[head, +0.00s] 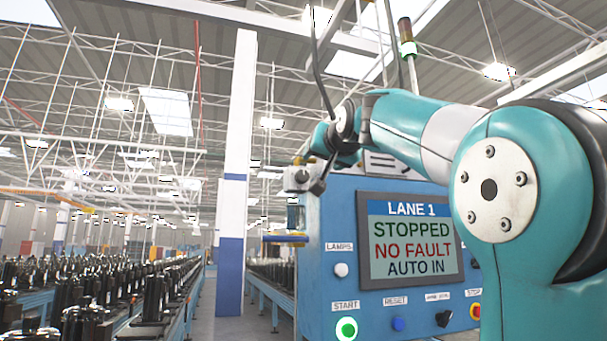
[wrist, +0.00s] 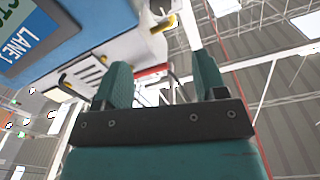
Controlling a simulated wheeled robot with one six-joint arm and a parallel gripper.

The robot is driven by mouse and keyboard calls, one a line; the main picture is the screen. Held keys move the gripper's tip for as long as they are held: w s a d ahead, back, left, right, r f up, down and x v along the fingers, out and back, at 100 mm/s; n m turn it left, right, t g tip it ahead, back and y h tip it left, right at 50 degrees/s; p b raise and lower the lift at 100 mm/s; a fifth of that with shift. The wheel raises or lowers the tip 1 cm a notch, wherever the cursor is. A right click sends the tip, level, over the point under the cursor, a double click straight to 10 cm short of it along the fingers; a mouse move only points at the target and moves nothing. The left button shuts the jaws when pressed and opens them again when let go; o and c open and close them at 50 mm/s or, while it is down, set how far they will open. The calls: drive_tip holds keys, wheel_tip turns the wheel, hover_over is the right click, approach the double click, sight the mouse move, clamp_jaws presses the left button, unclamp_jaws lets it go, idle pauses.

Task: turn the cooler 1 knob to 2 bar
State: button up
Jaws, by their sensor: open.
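I cannot pick out the cooler 1 knob or its pressure scale in either view. In the wrist view my gripper (wrist: 163,82) has its two teal fingers wide apart, with nothing held between them. Behind the gap are a small red and white part and roof structure, too small to make out. In the head view my arm reaches from the right across the top of the blue control cabinet (head: 318,262), and its far end is beside the cabinet's upper left corner. A small grey-white fitting with a dark round part (head: 297,178) shows there; I cannot tell what it is.
The cabinet's screen (head: 411,240) reads LANE 1, STOPPED, NO FAULT, AUTO IN. Below it are a lit green START button (head: 346,329), a blue RESET button (head: 398,324) and a dark switch (head: 444,318). Conveyors with black compressors (head: 155,297) stand left. A white and blue pillar (head: 231,265) rises behind.

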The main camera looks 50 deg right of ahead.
sight(304, 175)
drive_tip(key=p+x, duration=0.7)
drive_tip(key=x, duration=0.8)
drive_tip(key=shift+w, duration=0.15)
drive_tip(key=shift+w+d+f+p, duration=0.1)
drive_tip(key=shift+w+d+p, duration=0.15)
drive_tip(key=shift+w+p, duration=0.1)
drive_tip(key=c, duration=0.9)
